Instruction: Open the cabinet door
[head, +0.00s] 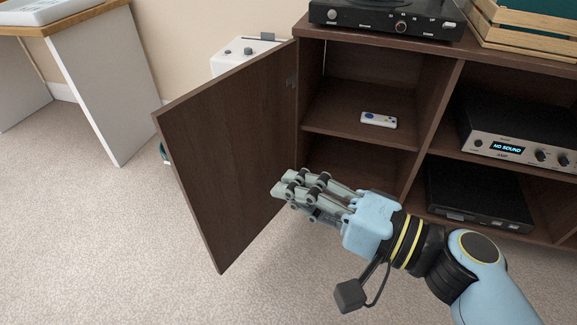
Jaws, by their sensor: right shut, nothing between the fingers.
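The cabinet door (225,140) is dark brown wood and stands wide open, swung out to the left from its hinge side on the cabinet (440,52). My right gripper (283,188) is shut and empty in front of the open compartment. Its fingers point left toward the door's inner face. I cannot tell whether they touch it. Inside the open compartment, a white remote (379,120) lies on the middle shelf. The gripper hides part of the compartment's lower front. My left gripper is not in view.
A turntable (385,17) and a wooden crate (525,28) stand on the cabinet top. An amplifier (520,145) and a black player (475,195) fill the right shelves. A white box (243,52) stands behind the door, and a desk (95,85) at left. Carpet is clear at lower left.

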